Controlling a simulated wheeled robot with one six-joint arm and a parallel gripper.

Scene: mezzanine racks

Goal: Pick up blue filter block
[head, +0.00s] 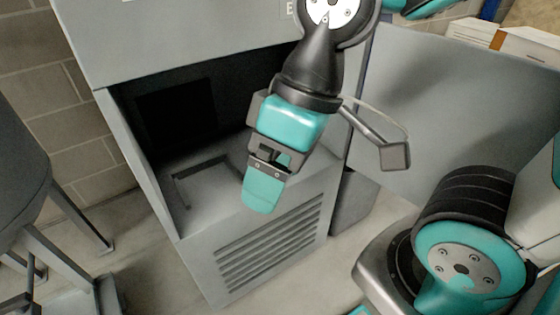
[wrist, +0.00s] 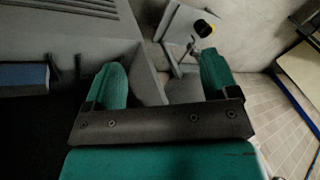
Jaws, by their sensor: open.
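The blue filter block (wrist: 23,76) shows at the left edge of the wrist view, partly cut off, beside a dark opening. I cannot make it out in the head view. My gripper (head: 264,180) hangs in front of the open grey cabinet (head: 265,245), its teal fingers pointing down. In the wrist view my gripper (wrist: 163,78) has its two teal fingers wide apart with nothing held between them. The block lies to the left of both fingers, apart from them.
The cabinet's dark compartment has a rectangular recess (head: 205,180) in its floor. A grey stand (wrist: 183,25) with a yellow and black item shows in the wrist view.

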